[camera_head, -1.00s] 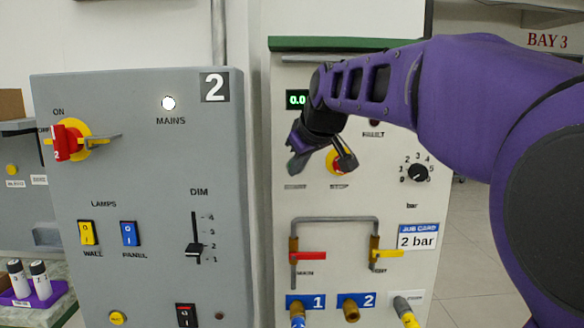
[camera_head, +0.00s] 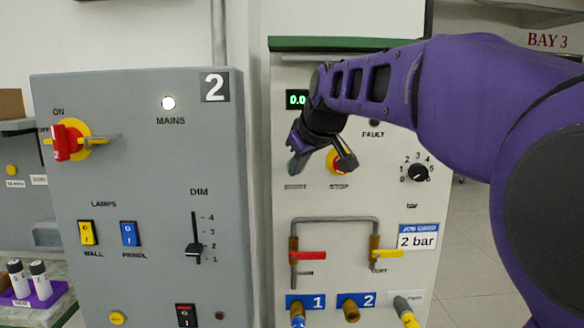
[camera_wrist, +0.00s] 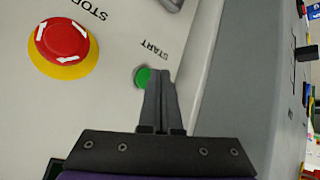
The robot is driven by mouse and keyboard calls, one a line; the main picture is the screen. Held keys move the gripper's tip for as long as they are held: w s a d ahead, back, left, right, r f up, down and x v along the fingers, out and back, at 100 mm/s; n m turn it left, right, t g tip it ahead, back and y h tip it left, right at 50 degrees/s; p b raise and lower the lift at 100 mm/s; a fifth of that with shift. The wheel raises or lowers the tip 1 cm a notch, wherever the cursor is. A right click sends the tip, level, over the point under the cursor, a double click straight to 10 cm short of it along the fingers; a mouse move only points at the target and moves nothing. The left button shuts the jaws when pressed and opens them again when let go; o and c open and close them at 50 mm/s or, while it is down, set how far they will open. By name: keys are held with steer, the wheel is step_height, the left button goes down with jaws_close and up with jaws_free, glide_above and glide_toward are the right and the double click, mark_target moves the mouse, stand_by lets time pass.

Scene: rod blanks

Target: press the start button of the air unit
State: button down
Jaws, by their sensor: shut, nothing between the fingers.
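The air unit (camera_head: 283,215) is the cream panel with a green top edge. Its green start button (camera_wrist: 142,77) shows in the wrist view beside the START label, its right part covered by my fingertips. In the head view the button is hidden behind my gripper (camera_head: 292,168). In the wrist view my gripper (camera_wrist: 160,75) is shut and empty, with its tips over the button's right edge. I cannot tell whether they touch it. The red stop button on a yellow ring (camera_wrist: 62,42) sits left of the start button; in the head view it is partly covered.
The green display (camera_head: 296,99) reads 0.0, partly covered by my arm. Below are a pipe with red (camera_head: 310,256) and yellow (camera_head: 388,254) valve handles. A grey panel marked 2 (camera_head: 150,180) stands to the left, its red switch sticking out.

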steer(key=shift+w, duration=0.2)
steer(key=shift+w, duration=0.25)
steer(key=shift+w+p, duration=0.4)
steer(key=shift+p, duration=0.05)
stand_by(0.7)
steer(key=shift+s, duration=0.15)
steer(key=shift+s+b, duration=0.5)
steer(key=shift+s, duration=0.15)
